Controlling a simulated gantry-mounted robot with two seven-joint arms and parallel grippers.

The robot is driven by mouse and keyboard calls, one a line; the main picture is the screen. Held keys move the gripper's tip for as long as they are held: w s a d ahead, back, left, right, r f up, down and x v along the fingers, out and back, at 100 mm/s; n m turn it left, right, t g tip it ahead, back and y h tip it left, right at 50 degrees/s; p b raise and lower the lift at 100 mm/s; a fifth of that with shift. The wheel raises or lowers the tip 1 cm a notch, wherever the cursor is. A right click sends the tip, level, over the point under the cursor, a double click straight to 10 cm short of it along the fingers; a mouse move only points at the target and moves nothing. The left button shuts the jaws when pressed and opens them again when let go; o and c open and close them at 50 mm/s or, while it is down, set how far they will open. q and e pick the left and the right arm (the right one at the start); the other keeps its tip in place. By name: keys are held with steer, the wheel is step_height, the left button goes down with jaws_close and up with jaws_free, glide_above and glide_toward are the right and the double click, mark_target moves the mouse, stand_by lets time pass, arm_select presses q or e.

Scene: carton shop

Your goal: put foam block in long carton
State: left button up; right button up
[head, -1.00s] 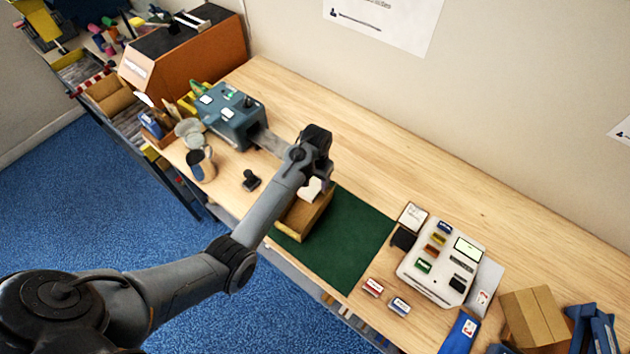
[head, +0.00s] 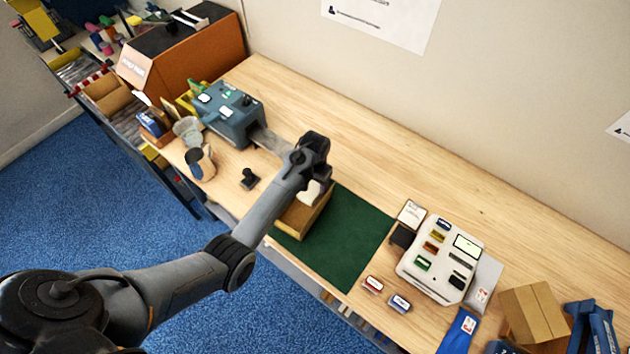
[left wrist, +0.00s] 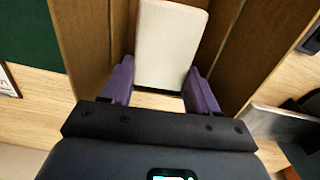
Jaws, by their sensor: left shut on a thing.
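The white foam block (head: 309,194) is held by my left gripper (head: 320,179) at the back end of the long brown carton (head: 296,222). In the left wrist view, the purple fingers of my left gripper (left wrist: 160,88) are shut on the two sides of the foam block (left wrist: 170,45). The block lies between the carton's two long walls, one of them the left wall (left wrist: 83,45). I cannot tell whether it touches the carton floor. My arm hides part of the carton in the head view. My right gripper is not in view.
The carton stands at the left side of a green mat (head: 345,245), whose right part is bare. A blue-grey machine (head: 232,118) stands left of the gripper. A black stamp (head: 249,180) is nearby. A white device (head: 440,262) and a closed box (head: 536,312) are at the right.

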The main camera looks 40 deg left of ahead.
mark_target(315, 184)
arm_select(q)
steer(key=o, duration=0.7)
steer(key=shift+o, duration=0.2)
steer(key=shift+r, duration=0.1)
steer(key=shift+r, duration=3.25)
steer(key=shift+w+a, duration=0.1)
